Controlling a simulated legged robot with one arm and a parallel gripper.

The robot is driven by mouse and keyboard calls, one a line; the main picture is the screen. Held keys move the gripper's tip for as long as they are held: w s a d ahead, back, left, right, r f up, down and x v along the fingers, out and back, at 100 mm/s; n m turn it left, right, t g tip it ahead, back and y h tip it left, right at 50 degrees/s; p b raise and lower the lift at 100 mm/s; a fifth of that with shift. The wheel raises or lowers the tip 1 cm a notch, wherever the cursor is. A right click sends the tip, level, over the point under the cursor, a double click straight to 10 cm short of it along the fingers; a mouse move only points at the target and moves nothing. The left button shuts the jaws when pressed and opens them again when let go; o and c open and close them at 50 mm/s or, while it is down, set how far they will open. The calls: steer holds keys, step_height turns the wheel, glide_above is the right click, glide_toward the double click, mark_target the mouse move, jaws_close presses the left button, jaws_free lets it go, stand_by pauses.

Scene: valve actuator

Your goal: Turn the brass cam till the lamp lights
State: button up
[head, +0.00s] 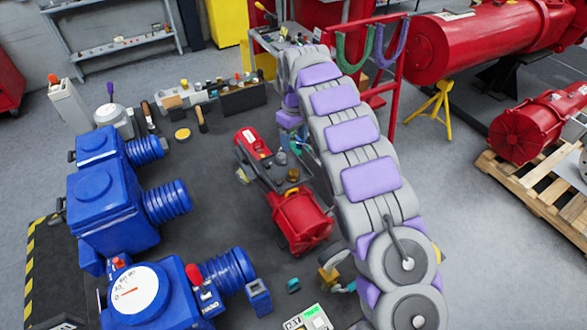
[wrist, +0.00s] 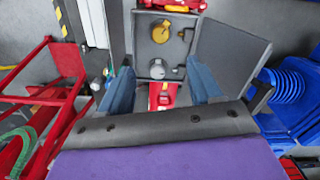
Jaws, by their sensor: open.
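The brass cam (wrist: 161,32) sits inside an open grey switch box (wrist: 143,55) in the wrist view, with a grey round part (wrist: 157,70) below it. In the head view the brass cam (head: 292,175) shows small on the red actuator (head: 300,222). My gripper (wrist: 161,88) is open, with its two blue fingers well apart and nothing between them. It hangs over the near end of the box, short of the cam in the wrist picture. In the head view my gripper (head: 294,145) is partly hidden by my arm. I cannot make out a lamp.
The box's open lid (wrist: 226,58) stands to the right in the wrist view. Blue actuators (head: 110,205) fill the left of the dark bench. A red frame (head: 385,80) stands behind my arm. A small meter (head: 308,318) with a green display lies at the front.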

mark_target(294, 172)
step_height(294, 172, down, 16)
steer(key=shift+r+p, duration=0.25)
steer(key=shift+p, duration=0.45)
steer(key=c, duration=1)
